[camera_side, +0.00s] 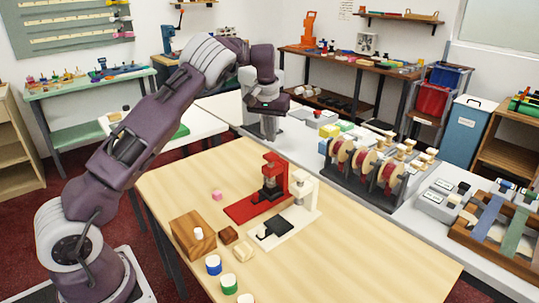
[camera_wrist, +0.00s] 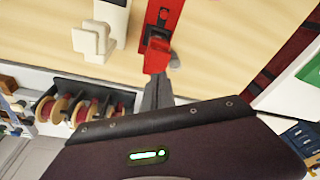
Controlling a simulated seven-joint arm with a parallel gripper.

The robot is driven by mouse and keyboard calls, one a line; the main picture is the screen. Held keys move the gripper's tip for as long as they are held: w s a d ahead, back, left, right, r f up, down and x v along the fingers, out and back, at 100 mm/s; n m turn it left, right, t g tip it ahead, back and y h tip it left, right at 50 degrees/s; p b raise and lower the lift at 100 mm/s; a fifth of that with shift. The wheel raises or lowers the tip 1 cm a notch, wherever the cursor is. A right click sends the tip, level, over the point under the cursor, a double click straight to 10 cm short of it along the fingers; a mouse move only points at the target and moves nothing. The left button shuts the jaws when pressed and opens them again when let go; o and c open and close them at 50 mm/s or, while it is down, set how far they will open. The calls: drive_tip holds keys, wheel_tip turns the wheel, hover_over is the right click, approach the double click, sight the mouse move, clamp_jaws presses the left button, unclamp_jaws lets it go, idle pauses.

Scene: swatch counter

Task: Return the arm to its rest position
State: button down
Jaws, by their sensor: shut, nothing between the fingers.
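My gripper (camera_side: 268,130) hangs at the end of my purple arm, pointing down above the back part of the wooden table (camera_side: 365,255). It is beyond the red press stand (camera_side: 245,208) and apart from it in the side view. In the wrist view the grey fingers of my gripper (camera_wrist: 167,68) are together with nothing between them. They overlap the lower end of the red press stand (camera_wrist: 157,55) in that picture. The white press stand (camera_wrist: 95,40) shows to its left.
A spool rack (camera_side: 385,176) stands on the grey counter behind. The table's front right is clear.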

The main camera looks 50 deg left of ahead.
drive_tip(key=shift+r, duration=1.1)
drive_tip(key=s+d+r+m+t+h, duration=0.1)
drive_tip(key=s+d+r, duration=0.6)
drive_tip(key=s, duration=0.2)
drive_tip(key=s+d+r+t+h, duration=0.1)
drive_tip(key=s+d+r+h, duration=0.1)
drive_tip(key=s+d+r, duration=0.6)
drive_tip(key=s+d+f+m+y, duration=0.1)
drive_tip(key=s+d+f+m, duration=0.1)
drive_tip(key=s, duration=0.9)
drive_tip(key=s+d+f+m+t+y, duration=0.1)
drive_tip(key=s+d+f+m, duration=0.2)
drive_tip(key=s, duration=0.7)
drive_tip(key=shift+s+d+f+t, duration=0.35)
drive_tip(key=shift+d+f, duration=0.15)
drive_tip(key=shift+d, duration=0.25)
